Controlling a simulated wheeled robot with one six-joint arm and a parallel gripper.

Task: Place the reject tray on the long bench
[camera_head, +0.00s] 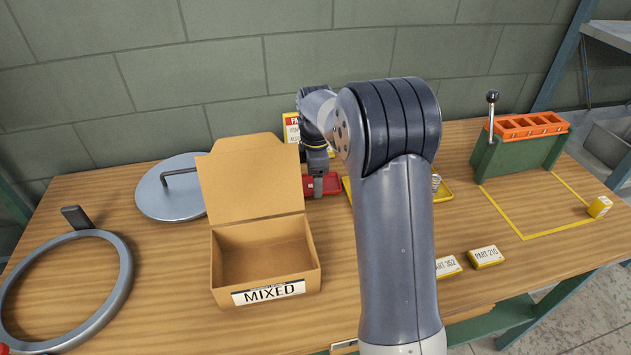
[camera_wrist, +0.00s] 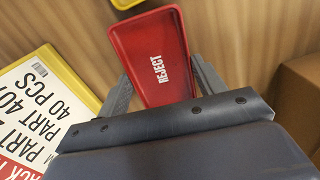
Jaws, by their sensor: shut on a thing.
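The red reject tray (camera_head: 328,184) is at the back middle of the wooden long bench (camera_head: 150,265), partly hidden by my arm in the head view. The wrist view shows the tray (camera_wrist: 152,55) with white REJECT lettering between my two fingers. My gripper (camera_head: 318,190) is shut on the tray, and it also shows in the wrist view (camera_wrist: 160,85). The tray is at or just above the bench top; I cannot tell whether it touches.
An open cardboard box labelled MIXED (camera_head: 265,262) stands just in front of the tray. A grey disc with a handle (camera_head: 172,192) and a grey ring (camera_head: 125,275) lie left. A sign (camera_head: 291,130) stands behind. A green and orange rack (camera_head: 515,150) stands right, near several yellow part labels.

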